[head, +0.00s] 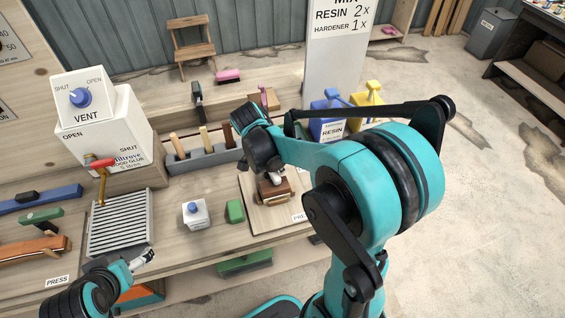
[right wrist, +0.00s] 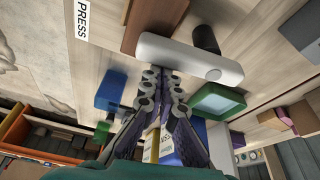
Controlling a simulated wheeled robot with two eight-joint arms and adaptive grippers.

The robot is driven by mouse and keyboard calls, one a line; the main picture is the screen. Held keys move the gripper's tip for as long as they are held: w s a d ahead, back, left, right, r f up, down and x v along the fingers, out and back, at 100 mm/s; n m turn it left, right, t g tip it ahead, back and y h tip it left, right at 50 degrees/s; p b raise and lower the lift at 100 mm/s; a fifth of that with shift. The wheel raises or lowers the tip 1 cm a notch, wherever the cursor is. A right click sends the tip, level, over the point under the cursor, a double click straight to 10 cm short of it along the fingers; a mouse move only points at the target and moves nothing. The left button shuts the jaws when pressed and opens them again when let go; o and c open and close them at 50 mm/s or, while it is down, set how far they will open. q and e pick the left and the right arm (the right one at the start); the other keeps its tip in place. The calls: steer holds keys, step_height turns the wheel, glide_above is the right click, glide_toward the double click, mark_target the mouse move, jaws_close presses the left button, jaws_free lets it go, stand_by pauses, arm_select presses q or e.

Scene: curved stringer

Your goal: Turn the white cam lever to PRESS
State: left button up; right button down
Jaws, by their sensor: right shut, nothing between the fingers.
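The white cam lever (right wrist: 190,60) shows in the right wrist view as a rounded white bar with a dark cylinder beside it. In the head view it is mostly hidden by my right arm, near a brown wooden block (head: 273,191) on a pale board (head: 262,217). A PRESS label (right wrist: 83,19) lies left of the lever in the wrist view. My right gripper (right wrist: 164,72) is shut and empty, its fingertips close to the lever's side; I cannot tell whether they touch. My left gripper (head: 145,257) is low at left in the head view, its opening unclear.
A white box with a blue knob (head: 194,216) and a green block (head: 234,211) stand left of the board. A grey rack with wooden handles (head: 205,157) is behind. A slatted grey tray (head: 121,222) is at left. Blue and yellow containers (head: 372,97) stand behind my right arm.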

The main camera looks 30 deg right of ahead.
arm_select(q)
steer(key=shift+r, duration=0.1)
arm_select(e)
steer(key=shift+s+a, duration=0.1)
steer(key=shift+a, duration=0.25)
arm_select(q)
steer(key=shift+d, duration=0.1)
arm_select(e)
steer(key=shift+a, duration=0.15)
steer(key=shift+d, duration=0.2)
arm_select(q)
steer(key=r+p, duration=0.3)
steer(key=shift+s+d+r+p, duration=0.25)
steer(key=shift+s+d+p, duration=0.1)
steer(key=shift+s, duration=0.05)
arm_select(e)
step_height(320, 180, up, 10)
steer(key=shift+d+f, duration=0.25)
steer(key=shift+s, duration=0.1)
